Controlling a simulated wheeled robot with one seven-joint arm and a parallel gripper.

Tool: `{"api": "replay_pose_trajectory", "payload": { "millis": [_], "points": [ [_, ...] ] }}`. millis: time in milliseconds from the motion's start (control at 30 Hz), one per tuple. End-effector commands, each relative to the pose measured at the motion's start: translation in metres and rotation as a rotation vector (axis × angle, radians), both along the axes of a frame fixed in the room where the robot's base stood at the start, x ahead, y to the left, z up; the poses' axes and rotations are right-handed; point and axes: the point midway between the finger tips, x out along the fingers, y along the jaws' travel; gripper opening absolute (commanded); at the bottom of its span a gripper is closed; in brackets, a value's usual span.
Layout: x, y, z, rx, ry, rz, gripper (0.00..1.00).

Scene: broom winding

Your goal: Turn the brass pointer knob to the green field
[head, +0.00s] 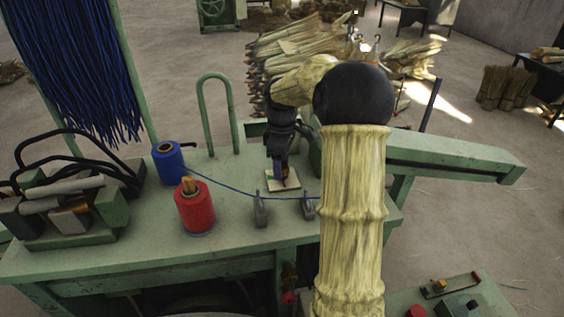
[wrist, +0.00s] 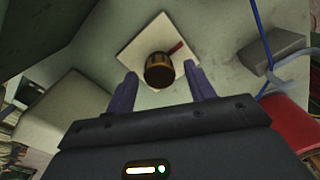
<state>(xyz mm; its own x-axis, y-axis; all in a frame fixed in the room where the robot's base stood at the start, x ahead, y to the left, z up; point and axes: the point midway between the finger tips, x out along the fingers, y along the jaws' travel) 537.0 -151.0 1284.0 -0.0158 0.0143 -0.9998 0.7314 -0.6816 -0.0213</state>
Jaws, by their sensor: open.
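The knob (wrist: 159,70), dark with a brass-coloured band, stands on a pale square plate (wrist: 132,47) in the wrist view. A red mark or pointer (wrist: 175,48) sticks out from it toward the upper right; I cannot tell which. I cannot make out a green field on the plate. My gripper (wrist: 162,86) is open, with its purple fingers on either side of the knob's near end, apart from it as far as I can see. In the head view, my gripper (head: 281,172) is over the plate (head: 271,185), and the knob is mostly hidden.
A red spool (head: 195,206) and a blue spool (head: 168,161) stand left of the plate. A blue cord (head: 232,188) runs across to grey clips (head: 260,210). A green hoop (head: 217,113) rises behind. Black-handled tools (head: 70,195) lie at the left.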

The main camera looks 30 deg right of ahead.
Motion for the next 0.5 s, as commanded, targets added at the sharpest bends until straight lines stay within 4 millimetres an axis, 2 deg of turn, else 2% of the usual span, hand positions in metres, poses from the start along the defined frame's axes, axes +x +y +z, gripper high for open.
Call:
{"api": "replay_pose_trajectory", "payload": {
  "millis": [33,267,500],
  "points": [
    [0.0001,0.0001,0.0,0.0,0.0,0.0,0.54],
    [0.0,-0.0003,0.0002,0.0,0.0,-0.001,0.09],
    [0.0,-0.0008,0.0005,0.0,0.0,-0.011,0.09]
  ]
}}
